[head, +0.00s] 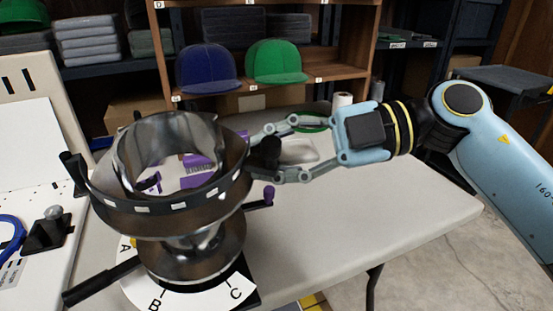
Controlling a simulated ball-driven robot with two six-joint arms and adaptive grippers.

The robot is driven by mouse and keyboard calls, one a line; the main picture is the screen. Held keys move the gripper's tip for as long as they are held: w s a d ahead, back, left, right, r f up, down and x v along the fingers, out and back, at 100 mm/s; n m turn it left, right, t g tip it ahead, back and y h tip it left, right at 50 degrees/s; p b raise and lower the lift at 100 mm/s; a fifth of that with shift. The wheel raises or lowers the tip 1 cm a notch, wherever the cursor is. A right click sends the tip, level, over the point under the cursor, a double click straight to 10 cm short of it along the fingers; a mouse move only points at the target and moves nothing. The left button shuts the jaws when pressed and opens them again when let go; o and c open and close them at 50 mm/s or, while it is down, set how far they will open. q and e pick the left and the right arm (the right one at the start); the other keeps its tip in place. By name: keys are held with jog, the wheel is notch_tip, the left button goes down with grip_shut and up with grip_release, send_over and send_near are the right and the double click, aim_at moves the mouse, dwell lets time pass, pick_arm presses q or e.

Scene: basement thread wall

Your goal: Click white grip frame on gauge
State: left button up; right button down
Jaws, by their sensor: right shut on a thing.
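The white grip frame (178,207) is a dark curved band with small white pads along its front. It sits around the shiny metal cylinder at the top of the gauge, and the band looks slightly tilted. The gauge (196,254) stands on the table over a white dial lettered A, B and C. My right gripper (264,154) reaches in from the right and is shut at the frame's right side, on a dark part of it. Whether the frame is seated fully on the gauge cannot be told. My left gripper is not in view.
A black lever (101,281) sticks out at the gauge's lower left. A white board with a blue ring (10,234) stands at the left. Blue (206,70) and green (276,63) caps sit on the shelf behind. The white table (340,225) is clear at the right.

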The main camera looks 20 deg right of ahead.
pick_arm(q)
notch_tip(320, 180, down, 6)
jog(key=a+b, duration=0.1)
jog(key=b, duration=0.6)
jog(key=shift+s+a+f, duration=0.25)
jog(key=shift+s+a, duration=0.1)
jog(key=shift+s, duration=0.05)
pick_arm(e)
notch_tip(320, 180, down, 9)
jog(key=w, duration=0.1)
jog(key=shift+w, duration=0.3)
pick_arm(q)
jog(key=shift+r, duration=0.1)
pick_arm(e)
jog(key=shift+r, duration=0.1)
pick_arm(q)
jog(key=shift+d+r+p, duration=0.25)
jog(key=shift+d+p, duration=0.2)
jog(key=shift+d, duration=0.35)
pick_arm(e)
jog(key=shift+s, duration=0.1)
